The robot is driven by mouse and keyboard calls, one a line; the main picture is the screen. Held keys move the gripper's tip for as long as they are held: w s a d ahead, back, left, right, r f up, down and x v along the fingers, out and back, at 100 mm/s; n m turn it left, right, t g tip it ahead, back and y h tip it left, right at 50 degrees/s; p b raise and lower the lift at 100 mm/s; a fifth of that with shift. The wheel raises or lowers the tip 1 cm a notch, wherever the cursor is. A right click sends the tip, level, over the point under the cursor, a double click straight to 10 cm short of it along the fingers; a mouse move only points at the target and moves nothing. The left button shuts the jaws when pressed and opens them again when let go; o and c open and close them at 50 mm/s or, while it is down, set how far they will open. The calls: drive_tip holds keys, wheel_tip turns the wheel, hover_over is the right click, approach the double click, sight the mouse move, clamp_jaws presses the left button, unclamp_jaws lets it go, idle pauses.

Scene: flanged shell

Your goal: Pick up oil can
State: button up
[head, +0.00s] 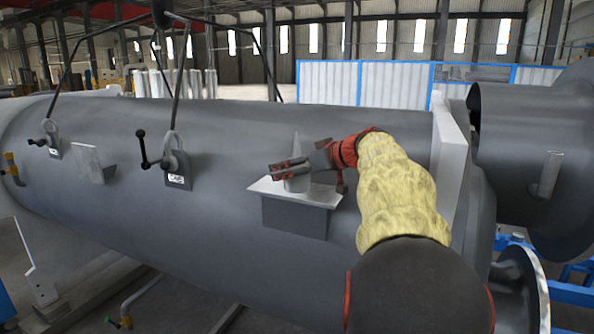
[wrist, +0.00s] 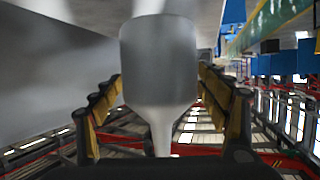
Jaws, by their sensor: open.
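The oil can (head: 297,184) is a pale grey can with a narrowing cone top. It stands upright on a small flat shelf (head: 329,196) fixed to the side of the big grey shell. My gripper (head: 284,170) reaches in from the right at the can's height, and its fingers partly hide the can in the head view. In the wrist view the can (wrist: 158,70) appears upside down, between the two open finger rows of my gripper (wrist: 160,105). Gaps show on both sides of it, so the fingers look apart from the can.
The large grey shell (head: 230,135) fills the scene behind the shelf. Lifting shackles with black handles (head: 174,160) and a small plate (head: 93,162) are to the left. A pale flange (head: 450,150) stands to the right.

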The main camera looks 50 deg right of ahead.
drive_tip(key=shift+x, duration=1.05)
drive_tip(key=shift+s, duration=0.1)
drive_tip(key=c, duration=1.5)
drive_tip(key=shift+r, duration=0.1)
drive_tip(key=shift+c, duration=0.2)
